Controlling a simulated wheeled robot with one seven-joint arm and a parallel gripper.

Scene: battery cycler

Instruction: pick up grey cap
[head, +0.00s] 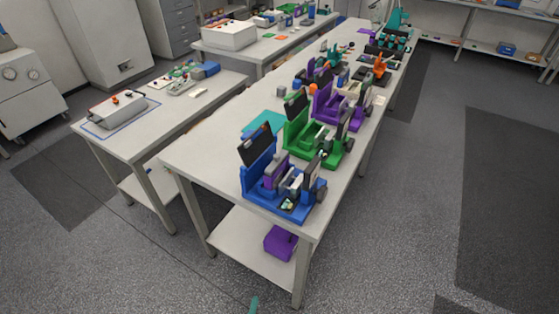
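I cannot pick out a grey cap for certain at this distance. A small grey block-like piece (282,91) lies on the long table (206,149), behind the green device. Several small grey and pale parts sit in and around the devices, too small to tell apart. My gripper is not clearly in view. A teal tip (254,305) shows at the bottom edge, and I cannot tell what it is.
A blue device (255,183), a green device (299,139) and a purple device (325,104) stand in a row along the long table. A purple box (281,242) sits on its lower shelf. A side table (143,141) stands left. The floor in front is clear.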

